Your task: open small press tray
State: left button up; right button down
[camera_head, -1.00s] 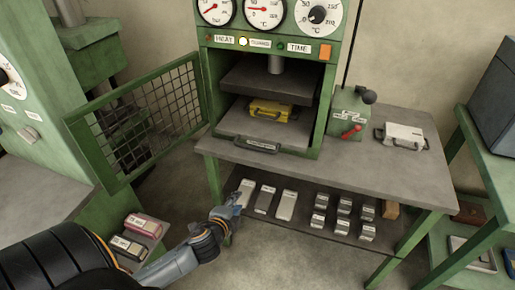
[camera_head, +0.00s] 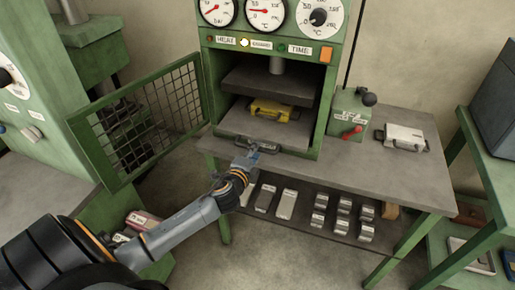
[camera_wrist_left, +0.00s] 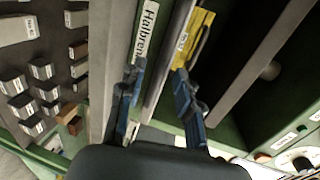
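The small press (camera_head: 270,60) stands open, its mesh door (camera_head: 145,115) swung out to the left. Its grey tray (camera_head: 240,123) lies in the chamber with a yellow mould (camera_head: 270,109) on it. A dark handle (camera_head: 268,147) is at the tray's front edge. My left gripper (camera_head: 251,154) is at the front of the tray, close to the handle and partly covering its left end. In the left wrist view its fingers (camera_wrist_left: 157,82) are spread, with the tray's front edge and a white label (camera_wrist_left: 145,32) beyond them. Contact is unclear. My right gripper is out of view.
The grey table (camera_head: 340,165) carries a green box (camera_head: 348,115) with a red lever and a white case (camera_head: 404,137) to the right. Several metal blocks (camera_head: 287,203) lie on the lower shelf. The table top before the press is clear.

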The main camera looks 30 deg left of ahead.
pick_arm(q)
jog(key=shift+x, duration=1.3)
jog(key=shift+c, duration=0.2)
grip_shut()
